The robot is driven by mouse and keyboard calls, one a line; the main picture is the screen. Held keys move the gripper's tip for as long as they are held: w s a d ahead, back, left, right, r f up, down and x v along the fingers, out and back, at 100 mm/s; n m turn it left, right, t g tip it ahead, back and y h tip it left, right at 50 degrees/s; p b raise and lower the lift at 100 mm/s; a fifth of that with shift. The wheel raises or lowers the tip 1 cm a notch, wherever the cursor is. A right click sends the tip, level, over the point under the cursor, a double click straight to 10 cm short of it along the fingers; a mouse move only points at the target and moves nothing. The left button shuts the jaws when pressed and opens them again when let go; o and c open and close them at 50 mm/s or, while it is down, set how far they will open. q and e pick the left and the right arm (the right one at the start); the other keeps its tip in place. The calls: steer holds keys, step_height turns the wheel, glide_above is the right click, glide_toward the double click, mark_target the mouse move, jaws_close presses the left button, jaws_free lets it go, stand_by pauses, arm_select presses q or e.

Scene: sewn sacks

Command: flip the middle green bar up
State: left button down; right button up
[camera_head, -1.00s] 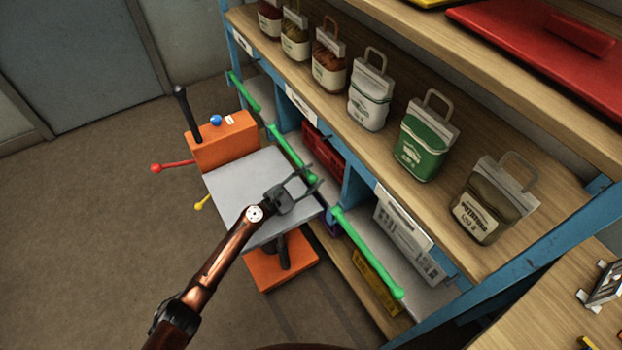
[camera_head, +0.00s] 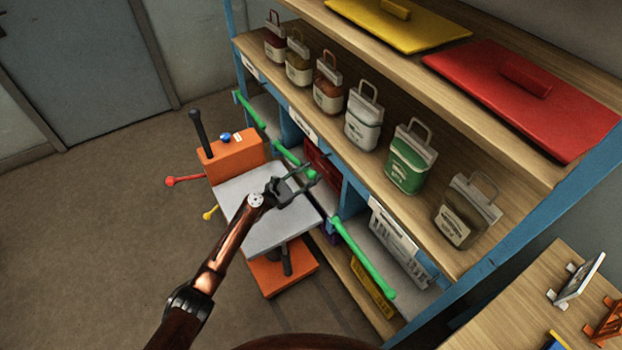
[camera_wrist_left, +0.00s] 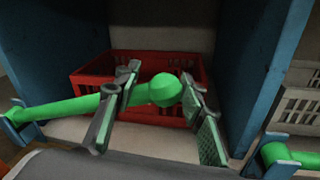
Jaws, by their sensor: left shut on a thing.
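The middle green bar (camera_head: 288,154) runs along the front of the middle lower bay of the blue shelf. In the left wrist view, the middle green bar (camera_wrist_left: 62,109) slopes up from a blue bracket at the left to a round knob. My left gripper (camera_head: 314,174) is at the bar's nearer end. In the left wrist view, my left gripper (camera_wrist_left: 160,98) has its fingers on both sides of the bar by the knob, shut on it. My right gripper is not in view.
A red crate (camera_wrist_left: 150,68) sits behind the bar, between blue uprights. Other green bars lie farther along (camera_head: 250,108) and nearer (camera_head: 362,258). An orange and grey cart (camera_head: 240,158) stands under my arm. Several bags, including a green one (camera_head: 408,160), stand on the shelf above.

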arm_select(q)
steer(key=w+r+n+p, duration=0.1)
steer(key=r, duration=0.1)
steer(key=a+r+p, duration=0.1)
steer(key=r+p, duration=0.1)
steer(key=w+a+r+n+p, duration=0.1)
steer(key=r+p, duration=0.1)
steer(key=r, duration=0.1)
steer(key=shift+w+a+n+g, duration=0.1)
steer(key=shift+w+n+g, duration=0.2)
steer(key=shift+w+g, duration=0.1)
steer(key=shift+w+a+r+n+p, duration=0.3)
steer(key=shift+r+n+p, duration=0.1)
steer(key=shift+r+p, duration=0.05)
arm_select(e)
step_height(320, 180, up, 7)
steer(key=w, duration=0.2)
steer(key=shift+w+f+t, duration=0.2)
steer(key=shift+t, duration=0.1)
arm_select(q)
steer(key=c, duration=1.5)
jaws_free()
steer(key=shift+w+f, duration=0.1)
steer(key=shift+o, duration=1.4)
steer(key=shift+r, duration=0.2)
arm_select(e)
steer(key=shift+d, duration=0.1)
arm_select(q)
steer(key=v, duration=1.2)
